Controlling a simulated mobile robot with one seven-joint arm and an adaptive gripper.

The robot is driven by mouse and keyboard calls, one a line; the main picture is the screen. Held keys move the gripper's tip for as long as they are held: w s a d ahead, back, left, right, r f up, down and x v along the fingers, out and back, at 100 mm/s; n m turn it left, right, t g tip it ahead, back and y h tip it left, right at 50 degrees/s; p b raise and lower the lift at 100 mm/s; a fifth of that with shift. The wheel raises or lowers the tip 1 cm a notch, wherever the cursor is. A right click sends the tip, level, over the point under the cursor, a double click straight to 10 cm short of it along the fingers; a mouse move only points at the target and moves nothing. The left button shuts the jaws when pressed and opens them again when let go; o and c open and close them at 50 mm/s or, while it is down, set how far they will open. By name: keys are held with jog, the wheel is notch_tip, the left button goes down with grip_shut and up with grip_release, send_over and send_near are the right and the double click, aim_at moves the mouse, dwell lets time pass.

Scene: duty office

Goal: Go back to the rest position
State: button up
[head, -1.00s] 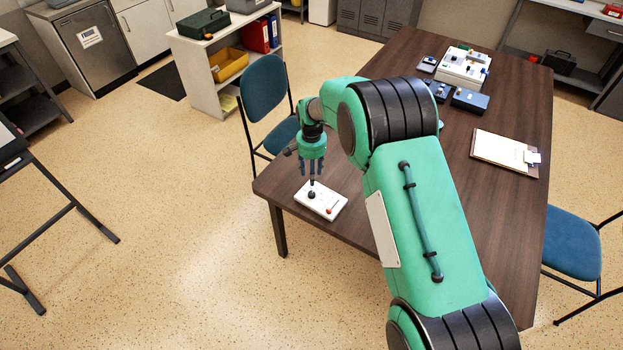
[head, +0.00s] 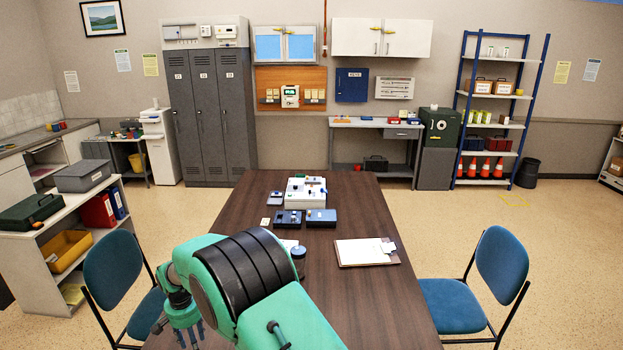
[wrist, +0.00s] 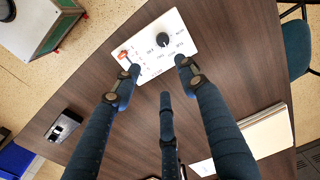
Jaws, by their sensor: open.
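My gripper (head: 190,337) hangs low at the left front of the table in the head view, partly cut off by the bottom edge. In the wrist view my gripper (wrist: 161,78) has its three dark fingers spread apart, with nothing between them. Below the fingers, a white panel (wrist: 150,68) with a black knob and a small orange-red lever lies on the brown table. The fingers appear apart from the panel, though the gap is hard to judge. The panel is out of the head view. My green arm is bent over the near end of the table.
The brown table (head: 345,290) carries a clipboard (head: 365,252), a white device (head: 305,191) and dark blue boxes (head: 320,218). Blue chairs stand at its left (head: 113,272) and right (head: 502,265). A low shelf (head: 30,265) stands farther left. Floor at the right is open.

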jog(key=w+d+r+t, duration=0.1)
jog(key=w+d+r, duration=0.2)
jog(key=d+r, duration=1.5)
jog(key=s+d+r+t+b, duration=0.1)
jog(key=s+d+r, duration=0.2)
jog(key=d+r, duration=0.45)
jog(key=s+d+r, duration=0.3)
jog(key=d+r, duration=0.4)
jog(key=d, duration=0.2)
jog(key=s+d+r+m+t, duration=0.1)
jog(key=s+d+r, duration=0.2)
jog(key=s+d, duration=0.4)
jog(key=s+d+r+t, duration=0.1)
jog(key=s+d+r, duration=0.2)
jog(key=s+d, duration=0.35)
jog(key=s+d+f+t+b, duration=0.1)
jog(key=s+d+f, duration=0.1)
jog(key=s+d, duration=1)
jog(key=s, duration=0.4)
jog(key=shift+d+f+b, duration=0.25)
jog(key=shift+d+b, duration=0.1)
notch_tip(320, 180, down, 12)
jog(key=b, duration=1.2)
